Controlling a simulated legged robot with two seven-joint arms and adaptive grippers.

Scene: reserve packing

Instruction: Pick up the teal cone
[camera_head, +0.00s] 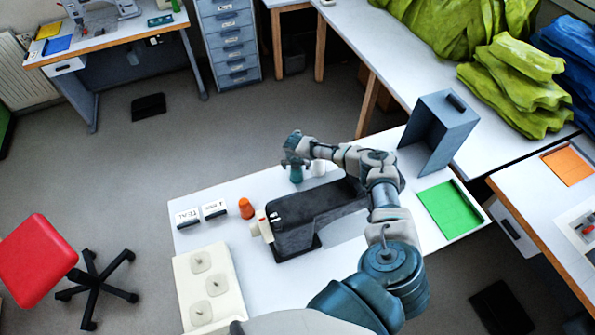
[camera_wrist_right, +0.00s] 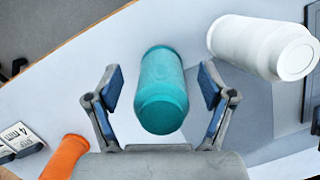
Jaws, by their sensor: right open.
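The teal cone (camera_head: 296,175) stands near the back edge of the white table, directly below my right gripper (camera_head: 297,158). In the right wrist view the teal cone (camera_wrist_right: 160,95) lies between the two spread fingers of my right gripper (camera_wrist_right: 161,84). A gap shows on both sides of it, so the gripper is open and not holding it. The gripper partly hides the cone's top in the head view. My left gripper is not in view.
A white cone-like piece (camera_head: 318,168) stands close to the right of the teal cone. An orange cone (camera_head: 246,208) and two labelled blocks (camera_head: 214,209) stand to the left. A black machine (camera_head: 310,212) fills the table's middle, with a green mat (camera_head: 448,210) to its right.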

